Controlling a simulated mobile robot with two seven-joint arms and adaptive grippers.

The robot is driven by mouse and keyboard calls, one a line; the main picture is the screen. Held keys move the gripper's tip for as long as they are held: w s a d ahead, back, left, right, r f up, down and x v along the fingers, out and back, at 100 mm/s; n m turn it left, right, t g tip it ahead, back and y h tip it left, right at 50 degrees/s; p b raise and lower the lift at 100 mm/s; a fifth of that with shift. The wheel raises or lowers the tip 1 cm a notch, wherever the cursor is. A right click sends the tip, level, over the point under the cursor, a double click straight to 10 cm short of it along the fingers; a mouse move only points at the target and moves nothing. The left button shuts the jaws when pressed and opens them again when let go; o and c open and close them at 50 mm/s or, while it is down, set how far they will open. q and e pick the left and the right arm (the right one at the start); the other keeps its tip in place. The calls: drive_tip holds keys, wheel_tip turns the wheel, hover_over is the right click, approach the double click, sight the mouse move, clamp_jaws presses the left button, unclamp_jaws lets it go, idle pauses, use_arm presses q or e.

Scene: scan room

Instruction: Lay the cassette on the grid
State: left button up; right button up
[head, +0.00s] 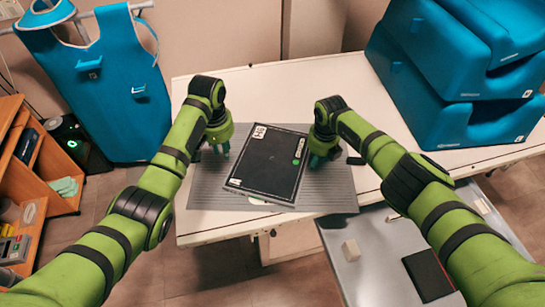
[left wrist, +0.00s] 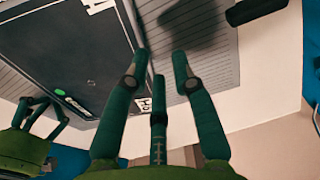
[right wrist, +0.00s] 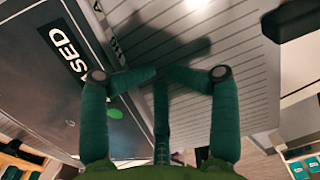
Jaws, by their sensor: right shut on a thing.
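The cassette (head: 267,165) is a flat dark panel with white labels and a green dot. It is over the ribbed grey grid (head: 335,192), slightly turned; I cannot tell if it rests flat on it. My right gripper (head: 318,157) is at the cassette's right edge, shut on it; its fingertips bend toward each other in the right wrist view (right wrist: 157,73). My left gripper (head: 217,148) is beside the cassette's left edge. In the left wrist view its fingers (left wrist: 160,55) are apart, with the cassette (left wrist: 60,45) and grid (left wrist: 215,60) beyond them.
The grid lies on a white table (head: 205,222). Blue padded blocks (head: 462,85) are stacked at the table's right. A lower grey surface (head: 375,250) holds a dark pad (head: 428,275).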

use_arm(q)
drive_tip(key=shift+d+r, duration=0.15)
drive_tip(key=shift+r, duration=0.55)
use_arm(e)
drive_tip(key=shift+s+d+f, duration=0.45)
drive_tip(key=shift+d+f, duration=0.05)
drive_tip(key=shift+f, duration=0.25)
drive_tip(key=shift+w+r, duration=0.1)
drive_tip(key=shift+r, duration=0.1)
use_arm(q)
drive_tip(key=shift+w+d+r, duration=0.1)
drive_tip(key=shift+d+r, duration=0.05)
drive_tip(key=shift+r, duration=0.1)
use_arm(e)
drive_tip(key=shift+a+r, duration=0.2)
drive_tip(key=shift+r, duration=1.95)
drive_tip(key=shift+a+r, duration=0.15)
drive_tip(key=shift+r, duration=2)
